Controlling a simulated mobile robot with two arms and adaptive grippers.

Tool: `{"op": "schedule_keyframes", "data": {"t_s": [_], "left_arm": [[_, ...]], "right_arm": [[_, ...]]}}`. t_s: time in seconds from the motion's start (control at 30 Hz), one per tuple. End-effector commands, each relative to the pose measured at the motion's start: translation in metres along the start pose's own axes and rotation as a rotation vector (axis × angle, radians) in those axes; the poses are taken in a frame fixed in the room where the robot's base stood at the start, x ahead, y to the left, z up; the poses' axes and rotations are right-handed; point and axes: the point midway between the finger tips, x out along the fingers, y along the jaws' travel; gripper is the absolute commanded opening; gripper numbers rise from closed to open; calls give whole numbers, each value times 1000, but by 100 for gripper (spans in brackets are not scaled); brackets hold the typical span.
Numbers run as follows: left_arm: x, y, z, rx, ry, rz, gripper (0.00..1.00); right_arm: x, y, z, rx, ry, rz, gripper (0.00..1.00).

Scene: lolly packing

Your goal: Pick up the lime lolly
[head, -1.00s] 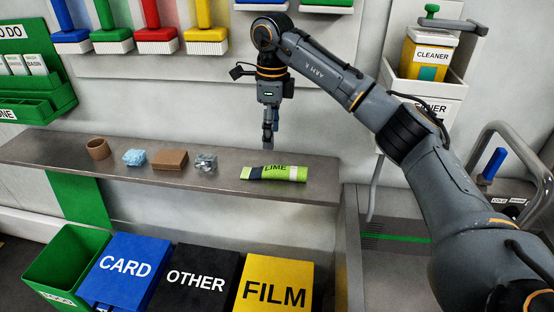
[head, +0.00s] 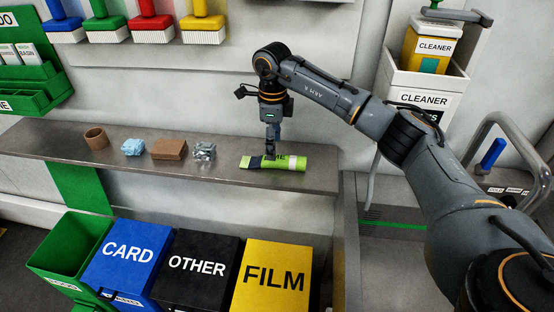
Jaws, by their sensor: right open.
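The lime lolly (head: 291,164) is a green tube-shaped pack with a dark band and a white band. It lies on its side near the right end of the grey shelf (head: 225,182). My right gripper (head: 270,154) points straight down over the lolly's left-middle part and hides some of its label. The gripper is open, with its fingertips at or just above the pack; I cannot tell whether they touch it. My left gripper is not in view.
Left along the shelf are a brown cup (head: 96,138), a blue crumpled item (head: 133,147), a brown block (head: 169,149) and a clear crumpled item (head: 204,152). Below stand a green bin (head: 60,258) and bins marked CARD (head: 126,254), OTHER (head: 197,266) and FILM (head: 274,278).

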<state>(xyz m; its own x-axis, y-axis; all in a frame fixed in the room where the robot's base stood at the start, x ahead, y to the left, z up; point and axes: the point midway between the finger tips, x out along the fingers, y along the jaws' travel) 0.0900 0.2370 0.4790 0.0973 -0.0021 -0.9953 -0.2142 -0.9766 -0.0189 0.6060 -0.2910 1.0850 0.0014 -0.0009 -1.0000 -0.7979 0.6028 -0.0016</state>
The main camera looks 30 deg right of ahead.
Motion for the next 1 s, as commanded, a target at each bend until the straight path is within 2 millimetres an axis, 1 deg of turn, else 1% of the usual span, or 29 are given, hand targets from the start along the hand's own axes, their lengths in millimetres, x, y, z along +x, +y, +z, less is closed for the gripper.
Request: {"op": "schedule_keyframes", "data": {"t_s": [0.03,0.13,0.2,0.3,0.4,0.57,0.67,0.7,0.87,1.0], "left_arm": [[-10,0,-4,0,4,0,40],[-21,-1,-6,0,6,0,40],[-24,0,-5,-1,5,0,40],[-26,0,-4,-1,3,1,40],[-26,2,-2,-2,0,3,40],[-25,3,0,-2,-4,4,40],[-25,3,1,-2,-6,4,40],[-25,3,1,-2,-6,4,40],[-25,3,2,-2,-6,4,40],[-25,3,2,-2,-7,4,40]], "right_arm": [[4,2,0,-1,3,5,62],[19,3,0,-1,5,6,62],[30,3,1,-1,3,5,62],[40,3,1,-1,2,3,62],[45,3,1,-1,1,2,62],[46,3,1,-1,1,2,62],[45,2,1,-1,1,1,44],[45,3,1,-1,1,2,36],[45,2,1,-1,1,1,3],[45,2,1,-1,0,1,2]]}}
